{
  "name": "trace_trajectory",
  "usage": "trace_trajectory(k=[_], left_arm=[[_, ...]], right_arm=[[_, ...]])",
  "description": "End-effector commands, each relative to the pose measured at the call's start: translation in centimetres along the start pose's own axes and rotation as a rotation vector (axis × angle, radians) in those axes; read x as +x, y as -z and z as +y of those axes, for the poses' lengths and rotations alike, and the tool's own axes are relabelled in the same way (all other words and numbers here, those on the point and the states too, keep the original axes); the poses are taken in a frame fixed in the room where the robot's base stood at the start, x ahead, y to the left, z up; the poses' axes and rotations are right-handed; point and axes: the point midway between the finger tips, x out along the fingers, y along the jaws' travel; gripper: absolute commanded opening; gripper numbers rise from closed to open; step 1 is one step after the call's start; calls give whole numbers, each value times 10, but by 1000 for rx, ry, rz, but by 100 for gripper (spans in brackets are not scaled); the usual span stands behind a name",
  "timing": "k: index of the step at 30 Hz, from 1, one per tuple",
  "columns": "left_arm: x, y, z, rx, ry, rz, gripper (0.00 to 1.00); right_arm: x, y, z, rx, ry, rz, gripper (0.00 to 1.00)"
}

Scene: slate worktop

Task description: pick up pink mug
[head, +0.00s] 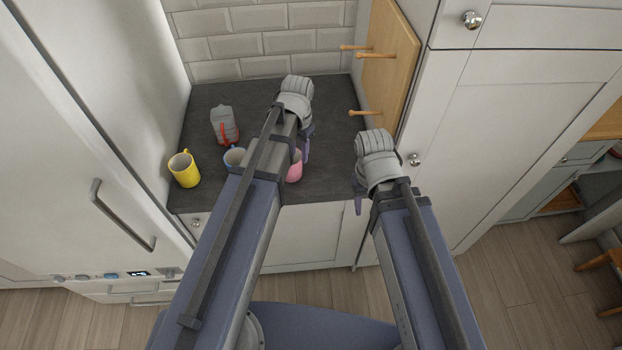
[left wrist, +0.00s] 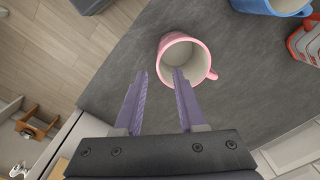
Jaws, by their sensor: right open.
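The pink mug (head: 295,167) stands on the slate worktop near its front edge, partly hidden behind my left arm. In the left wrist view the pink mug (left wrist: 164,43) shows its open mouth, with the handle to the lower right. My left gripper (left wrist: 160,72) is open at the mug. Its right finger overlaps the mouth of the mug and its left finger is outside the rim; I cannot tell whether either touches. In the head view my left gripper (head: 307,143) is mostly hidden. My right gripper (head: 358,204) is open and empty, right of the worktop's front edge.
A blue mug (head: 233,156), a yellow mug (head: 184,171) and a grey and red container (head: 224,126) stand to the left on the worktop (head: 335,105). A wooden board with pegs (head: 392,62) is at the right. A tall cabinet stands close on the right.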

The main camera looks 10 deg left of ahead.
Motion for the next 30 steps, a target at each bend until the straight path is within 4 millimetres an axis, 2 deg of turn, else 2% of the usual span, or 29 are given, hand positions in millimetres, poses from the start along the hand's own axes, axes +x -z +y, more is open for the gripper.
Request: trace_trajectory(k=[1, 5, 10, 18, 26, 30], left_arm=[[2, 4, -7, 0, -1, 3, 39], [3, 4, -12, 8, -3, 6, 39], [7, 4, -11, 8, -3, 6, 39], [30, 4, -10, 8, -3, 6, 39], [33, 4, -10, 7, -3, 5, 39], [46, 4, -10, 7, -3, 5, 39]], right_arm=[[2, 1, 0, -1, 0, 0, 50], [2, 1, 0, -1, 0, 0, 50], [7, 1, -1, -1, 0, 0, 50], [30, 2, -3, 0, 0, 0, 50], [32, 2, -3, 0, 0, 0, 50], [45, 3, -4, 1, 0, 0, 50]])
